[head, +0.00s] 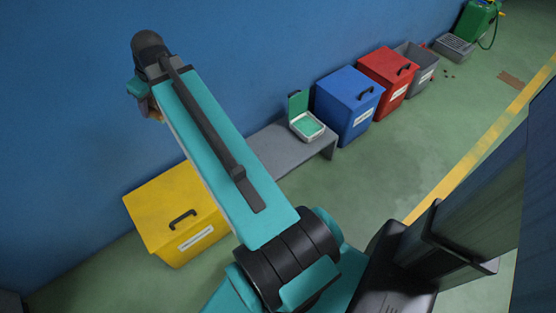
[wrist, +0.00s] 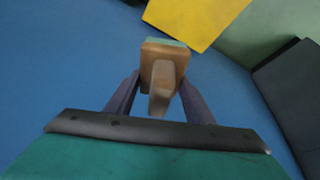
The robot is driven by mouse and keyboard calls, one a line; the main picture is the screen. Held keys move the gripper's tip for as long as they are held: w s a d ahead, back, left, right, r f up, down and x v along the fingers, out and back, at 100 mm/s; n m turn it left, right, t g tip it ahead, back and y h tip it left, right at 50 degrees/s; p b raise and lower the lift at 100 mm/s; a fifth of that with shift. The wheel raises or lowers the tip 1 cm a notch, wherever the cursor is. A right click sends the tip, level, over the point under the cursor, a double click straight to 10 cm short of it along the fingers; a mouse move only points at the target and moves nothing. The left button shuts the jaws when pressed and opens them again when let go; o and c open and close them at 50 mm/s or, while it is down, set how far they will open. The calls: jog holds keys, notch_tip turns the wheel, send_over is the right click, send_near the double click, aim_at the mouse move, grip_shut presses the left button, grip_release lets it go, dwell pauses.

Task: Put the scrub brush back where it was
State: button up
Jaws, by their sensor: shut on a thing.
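The scrub brush (wrist: 163,68) shows in the wrist view as a brown block with a raised handle and a greenish edge on its far side. My gripper (wrist: 160,95) is shut on it, one dark finger on each side, and holds it up in front of the blue wall. In the head view the brush (head: 150,108) is mostly hidden behind my arm, and only a small brownish part shows below the wrist. The gripper's fingers are hidden in that view.
A yellow bin (head: 165,205) stands below at left. A grey bench (head: 270,150) holds an open green-lined case (head: 307,126). Blue (head: 348,105), red (head: 388,80) and grey (head: 416,63) bins line the wall, with a grey crate (head: 455,47) and green canister (head: 478,20) beyond. Green floor at right is mostly clear.

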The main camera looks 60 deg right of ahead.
jog(key=s+d+f+b, duration=0.5)
jog(key=s+d+f, duration=0.2)
jog(key=d+f, duration=0.5)
jog(key=s+d+f+b, duration=0.5)
jog(key=s+d+f, duration=0.2)
jog(key=d+f, duration=0.45)
jog(key=s+d+f+b, duration=0.5)
jog(key=s+d+f, duration=0.1)
jog(key=s+f, duration=0.5)
jog(key=s+d+f+b, duration=0.5)
jog(key=s+f, duration=0.7)
jog(key=shift+s+d, duration=0.25)
jog(key=shift+d, duration=0.15)
jog(key=w+d+b, duration=0.1)
jog(key=w, duration=0.3)
jog(key=w+d+f+b, duration=0.1)
jog(key=w+b, duration=0.1)
jog(key=w, duration=0.3)
jog(key=w+d+b, duration=0.1)
jog(key=w+d, duration=0.1)
jog(key=w, duration=0.3)
jog(key=shift+w+f, duration=0.2)
jog(key=shift+f, duration=0.05)
jog(key=shift+w+r, duration=0.1)
jog(key=shift+w, duration=0.5)
